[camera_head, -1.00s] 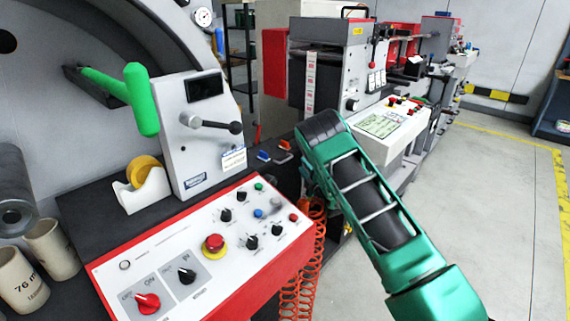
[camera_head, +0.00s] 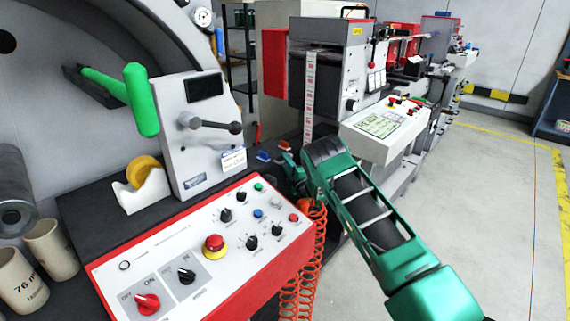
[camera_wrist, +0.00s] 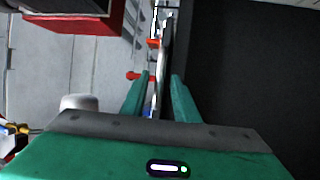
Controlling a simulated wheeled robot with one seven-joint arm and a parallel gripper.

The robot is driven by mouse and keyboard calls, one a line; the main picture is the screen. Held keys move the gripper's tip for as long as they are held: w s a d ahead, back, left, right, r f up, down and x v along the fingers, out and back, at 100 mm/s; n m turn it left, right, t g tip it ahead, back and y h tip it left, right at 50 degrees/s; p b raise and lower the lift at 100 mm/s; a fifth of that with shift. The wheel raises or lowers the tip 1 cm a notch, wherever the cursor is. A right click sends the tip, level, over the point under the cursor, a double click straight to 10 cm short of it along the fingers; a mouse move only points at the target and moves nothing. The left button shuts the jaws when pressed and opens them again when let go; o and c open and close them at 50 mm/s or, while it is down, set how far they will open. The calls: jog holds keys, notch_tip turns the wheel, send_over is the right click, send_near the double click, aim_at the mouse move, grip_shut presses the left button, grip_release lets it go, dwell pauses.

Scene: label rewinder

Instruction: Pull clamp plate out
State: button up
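No part is plainly recognisable as the clamp plate. Small orange and blue tabs (camera_head: 265,155) sit at the back edge of the dark bench, right of the grey lever housing. My gripper (camera_head: 288,167) is beside these tabs, partly hidden by my green wrist. In the wrist view, my gripper (camera_wrist: 160,84) has its two green fingers apart. A thin grey edge-on strip (camera_wrist: 167,35) runs up the picture from between the fingers; it may be the plate, and I cannot tell whether the fingers touch it. Red tabs (camera_wrist: 136,76) lie just left of it.
The grey lever housing (camera_head: 205,125) with a black-knobbed lever stands left of my gripper. The red-edged control panel (camera_head: 200,250) is in front. Orange coiled hoses (camera_head: 310,255) hang below my wrist. The printing machine (camera_head: 335,65) stands behind.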

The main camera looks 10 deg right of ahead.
jog(key=shift+w+a+r, duration=0.15)
jog(key=shift+w, duration=0.45)
jog(key=shift+c, duration=0.7)
grip_shut()
